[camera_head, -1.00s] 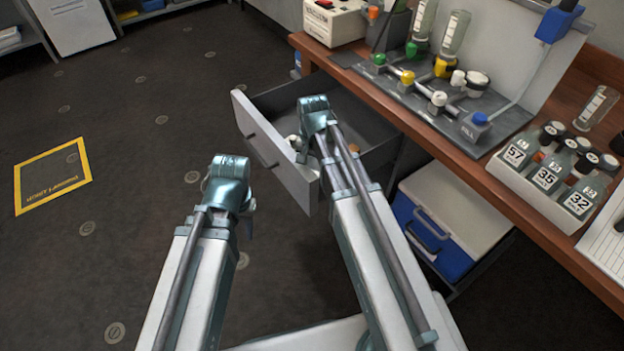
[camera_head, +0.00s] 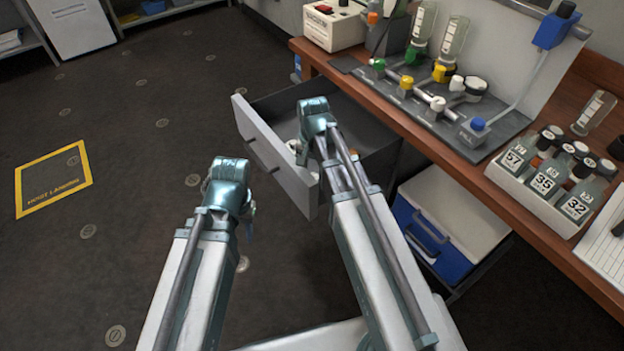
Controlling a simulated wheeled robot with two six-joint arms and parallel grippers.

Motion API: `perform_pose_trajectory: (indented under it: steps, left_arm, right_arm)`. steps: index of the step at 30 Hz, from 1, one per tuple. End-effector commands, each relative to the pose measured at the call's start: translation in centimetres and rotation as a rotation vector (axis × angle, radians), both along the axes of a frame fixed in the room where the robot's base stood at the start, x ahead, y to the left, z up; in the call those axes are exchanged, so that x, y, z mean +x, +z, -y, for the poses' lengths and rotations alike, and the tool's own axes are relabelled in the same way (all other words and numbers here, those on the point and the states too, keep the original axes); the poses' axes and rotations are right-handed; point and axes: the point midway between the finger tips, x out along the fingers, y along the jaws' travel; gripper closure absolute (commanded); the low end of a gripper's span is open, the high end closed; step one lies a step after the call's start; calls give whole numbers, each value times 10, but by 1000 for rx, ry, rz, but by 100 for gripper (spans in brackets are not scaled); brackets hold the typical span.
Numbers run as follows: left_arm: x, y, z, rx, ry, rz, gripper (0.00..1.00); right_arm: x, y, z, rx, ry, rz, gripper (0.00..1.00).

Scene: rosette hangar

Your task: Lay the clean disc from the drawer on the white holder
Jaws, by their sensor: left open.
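The drawer (camera_head: 272,150) under the bench stands pulled open, with a light front and a dark inside. My right arm reaches over it, and its gripper is mostly hidden under the wrist. A small pale shape (camera_head: 293,146) shows beside that wrist inside the drawer; I cannot tell whether it is the clean disc. My left gripper (camera_head: 247,217) is open, in front of the drawer front and apart from it, its fingers mostly hidden by its wrist. On the bench's grey valve base, a white fitting (camera_head: 457,83) stands beside a round dark-and-white part; I cannot tell whether either is the white holder.
The wooden bench (camera_head: 440,150) carries the grey valve base (camera_head: 430,110) with coloured knobs and upturned bottles. A white rack (camera_head: 530,193) of numbered bottles stands to the right. A blue-and-white cooler (camera_head: 440,225) sits under the bench. The floor at left is clear around a yellow-marked square (camera_head: 52,180).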

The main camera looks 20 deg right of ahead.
Motion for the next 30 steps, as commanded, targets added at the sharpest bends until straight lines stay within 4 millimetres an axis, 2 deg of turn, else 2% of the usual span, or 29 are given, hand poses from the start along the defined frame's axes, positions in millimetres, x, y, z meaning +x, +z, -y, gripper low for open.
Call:
perform_pose_trajectory:
  steps: [12, 23, 26, 30]
  left_arm:
    - [0, 22, 0, 0, 0, 0, 55]
    - [0, 23, 0, 0, 0, 0, 55]
    - [0, 31, 0, 0, 0, 0, 55]
    - [0, 57, 0, 0, 0, 0, 55]
  right_arm:
    - [0, 22, 0, 0, 0, 0, 87]
    - [0, 23, 0, 0, 0, 0, 87]
    - [0, 31, 0, 0, 0, 0, 87]
    - [0, 57, 0, 0, 0, 0, 87]
